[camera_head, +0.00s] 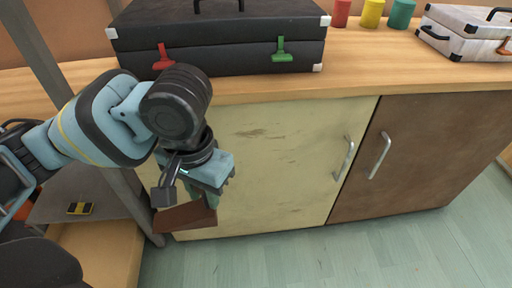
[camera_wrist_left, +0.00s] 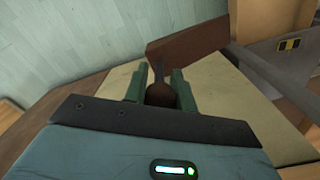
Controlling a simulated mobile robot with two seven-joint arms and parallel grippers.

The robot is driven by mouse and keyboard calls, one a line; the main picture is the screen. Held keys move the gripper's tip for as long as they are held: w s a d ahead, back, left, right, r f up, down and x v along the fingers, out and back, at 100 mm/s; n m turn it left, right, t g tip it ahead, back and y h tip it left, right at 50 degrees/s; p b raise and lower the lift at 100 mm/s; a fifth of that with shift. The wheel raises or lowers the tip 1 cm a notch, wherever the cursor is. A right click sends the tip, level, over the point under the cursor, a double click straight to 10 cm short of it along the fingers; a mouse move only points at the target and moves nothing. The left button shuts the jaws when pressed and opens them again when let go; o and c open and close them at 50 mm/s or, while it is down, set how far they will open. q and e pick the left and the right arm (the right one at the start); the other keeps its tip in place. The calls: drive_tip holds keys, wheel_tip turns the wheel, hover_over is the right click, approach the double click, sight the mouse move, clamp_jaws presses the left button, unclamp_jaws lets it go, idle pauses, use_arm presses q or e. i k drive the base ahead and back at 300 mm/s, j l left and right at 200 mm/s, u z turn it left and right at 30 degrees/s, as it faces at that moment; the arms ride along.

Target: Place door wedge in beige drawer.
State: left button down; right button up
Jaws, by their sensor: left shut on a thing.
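My left gripper (camera_head: 205,197) points down in front of the beige cabinet front. Its green fingers are shut on the brown door wedge (camera_head: 184,218), which hangs tilted above the floor. In the left wrist view the wedge (camera_wrist_left: 190,48) reaches out beyond the fingertips of my left gripper (camera_wrist_left: 160,85). The beige front (camera_head: 270,150) has an upright metal handle (camera_head: 344,158) near its right edge and looks shut. It also shows behind the fingers in the left wrist view (camera_wrist_left: 215,92). No beige compartment interior is visible. My right gripper is out of view.
A brown front (camera_head: 425,150) with a handle adjoins on the right. A black case (camera_head: 215,35), a white case (camera_head: 470,30) and red, yellow and teal cylinders stand on the wooden top. A grey post and a tan surface (camera_head: 95,248) are at left. Floor at right is clear.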

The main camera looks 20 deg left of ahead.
sight(96, 255)
drive_tip(key=k+j, duration=0.15)
drive_tip(key=j, duration=0.25)
drive_tip(key=k+j, duration=0.2)
drive_tip(key=j, duration=0.15)
drive_tip(key=k+j, duration=0.15)
drive_tip(key=j, duration=0.25)
drive_tip(key=k+j, duration=0.2)
drive_tip(key=j, duration=0.5)
drive_tip(key=i+j, duration=0.1)
drive_tip(key=j, duration=0.25)
